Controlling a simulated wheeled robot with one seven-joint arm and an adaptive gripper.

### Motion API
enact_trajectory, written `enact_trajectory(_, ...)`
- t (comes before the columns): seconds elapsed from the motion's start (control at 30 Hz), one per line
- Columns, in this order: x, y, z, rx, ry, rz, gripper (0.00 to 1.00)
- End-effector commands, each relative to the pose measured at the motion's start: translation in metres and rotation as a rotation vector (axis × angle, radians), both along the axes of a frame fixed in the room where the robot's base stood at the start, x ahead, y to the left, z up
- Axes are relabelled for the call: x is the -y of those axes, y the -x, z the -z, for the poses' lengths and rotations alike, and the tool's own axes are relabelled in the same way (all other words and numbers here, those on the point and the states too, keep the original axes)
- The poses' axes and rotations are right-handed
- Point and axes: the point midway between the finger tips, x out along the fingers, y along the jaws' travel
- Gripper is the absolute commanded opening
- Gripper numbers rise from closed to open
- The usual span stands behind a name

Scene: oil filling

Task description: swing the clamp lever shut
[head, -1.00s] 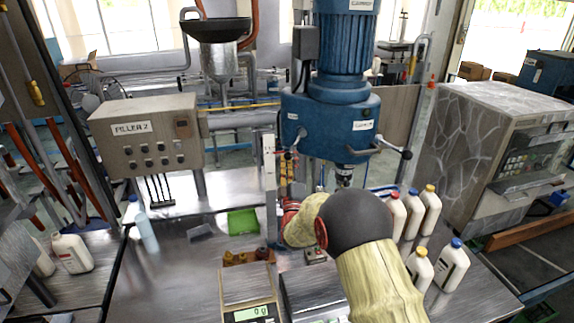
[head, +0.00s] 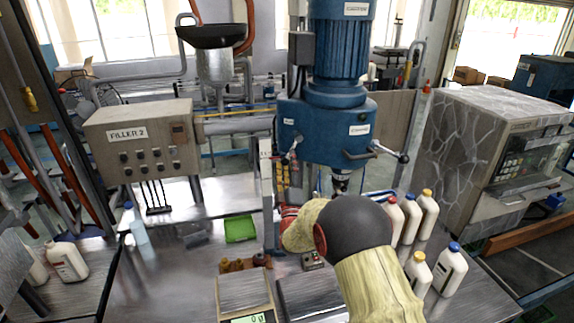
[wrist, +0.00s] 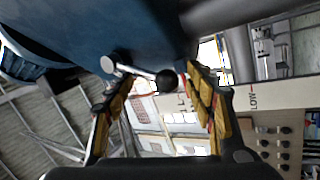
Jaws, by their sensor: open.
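The clamp lever, a short metal rod with a black ball knob (wrist: 166,80), sticks out of the blue machine housing (wrist: 120,25) in the wrist view. My gripper (wrist: 158,92) is open, with one yellow-padded finger on each side of the knob. The knob shows between the fingertips, nearer the right one; I cannot tell if it touches. In the head view a small lever (head: 293,147) shows at the left of the blue housing (head: 325,120). There my gripper is mostly hidden by my own arm.
A tall scale post (head: 266,190) stands close to the left; its LOW mark shows at right in the wrist view. A handle with a ball end (head: 403,158) juts right from the housing. White bottles (head: 428,215) stand right of my arm. A weighing scale (head: 245,290) sits in front.

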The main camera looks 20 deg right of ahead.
Motion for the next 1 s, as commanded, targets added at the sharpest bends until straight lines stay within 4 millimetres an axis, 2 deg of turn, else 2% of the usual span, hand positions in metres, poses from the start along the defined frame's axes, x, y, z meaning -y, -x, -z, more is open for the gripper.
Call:
enact_trajectory(0.27,-0.002,0.007,0.005,-0.002,0.000,-0.001,0.55)
enact_trajectory(0.37,-0.004,0.020,0.011,-0.003,0.000,-0.001,0.55)
enact_trajectory(0.7,-0.016,0.079,0.040,-0.003,0.000,-0.001,0.55)
enact_trajectory(0.9,-0.019,0.100,0.051,-0.001,0.000,0.000,0.55)
enact_trajectory(1.0,-0.020,0.105,0.053,-0.001,0.000,0.000,0.55)
